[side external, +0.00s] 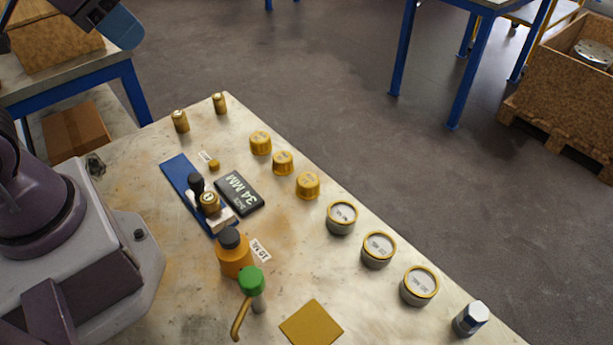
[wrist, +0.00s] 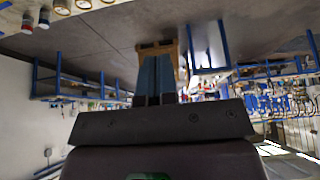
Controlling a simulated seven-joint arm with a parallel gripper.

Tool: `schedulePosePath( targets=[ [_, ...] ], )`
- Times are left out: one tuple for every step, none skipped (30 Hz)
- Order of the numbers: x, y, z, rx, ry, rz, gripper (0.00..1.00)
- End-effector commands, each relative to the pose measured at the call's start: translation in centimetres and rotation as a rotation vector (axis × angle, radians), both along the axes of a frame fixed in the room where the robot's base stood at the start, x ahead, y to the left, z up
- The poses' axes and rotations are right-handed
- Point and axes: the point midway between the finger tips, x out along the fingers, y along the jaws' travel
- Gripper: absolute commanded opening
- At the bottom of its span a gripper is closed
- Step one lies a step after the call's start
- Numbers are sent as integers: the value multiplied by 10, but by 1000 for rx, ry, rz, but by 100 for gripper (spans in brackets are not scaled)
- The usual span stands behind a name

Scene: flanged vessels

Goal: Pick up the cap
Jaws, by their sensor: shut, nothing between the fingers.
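My gripper (wrist: 158,60) is shut and empty in the wrist view, its two blue-grey fingers side by side and pointing away from the worktable. In the side view a blue-grey end part of my arm shows at the top left, high above and apart from the table items. I cannot tell which one the task names. None is touched by my gripper.
The worktable (side external: 150,240) also holds an orange bottle (side external: 235,258) with a black top, a dark "34 MM" display (side external: 239,193), a blue fixture plate (side external: 178,172), silver-topped vessels (side external: 378,249) and a yellow square (side external: 311,325). A wooden crate (side external: 570,95) stands on the floor.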

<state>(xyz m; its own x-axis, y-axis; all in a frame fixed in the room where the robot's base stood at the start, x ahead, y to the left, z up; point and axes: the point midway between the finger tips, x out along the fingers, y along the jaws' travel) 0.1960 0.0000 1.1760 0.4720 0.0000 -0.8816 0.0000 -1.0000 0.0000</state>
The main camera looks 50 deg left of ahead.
Motion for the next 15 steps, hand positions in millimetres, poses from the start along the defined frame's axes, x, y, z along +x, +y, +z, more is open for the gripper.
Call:
schedulePosePath(
  targets=[
    [0,0,0,0,0,0,0],
    [0,0,0,0,0,0,0],
    [0,0,0,0,0,0,0],
    [0,0,0,0,0,0,0],
    [0,0,0,0,0,0,0],
    [0,0,0,0,0,0,0],
    [0,0,0,0,0,0,0],
    [0,0,0,0,0,0,0],
    [0,0,0,0,0,0,0],
    [0,0,0,0,0,0,2],
    [0,0,0,0,0,0,9],
    [0,0,0,0,0,0,18],
    [0,0,0,0,0,0,25],
    [0,0,0,0,0,0,32],
    [0,0,0,0,0,0,41]
  ],
)
